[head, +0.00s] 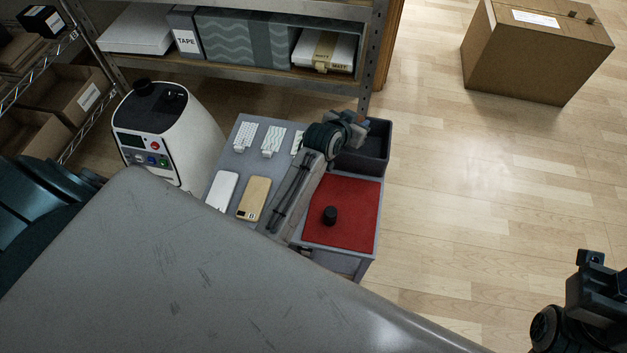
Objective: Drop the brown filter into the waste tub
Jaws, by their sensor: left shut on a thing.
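The dark grey waste tub (376,170) stands at the back right corner of the grey table. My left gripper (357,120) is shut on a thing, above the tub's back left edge. The thing in its jaws is too small and too hidden to make out. I cannot clearly see the brown filter anywhere. My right gripper (590,262) is at the lower right edge, far from the table, and I cannot tell its jaw state.
A red mat (357,205) with a black cylinder (330,215) lies in front of the tub. A white machine (165,135) stands left. A white packet (222,190), a tan packet (254,198) and patterned packets (273,140) lie on the table. A shelf (240,65) stands behind.

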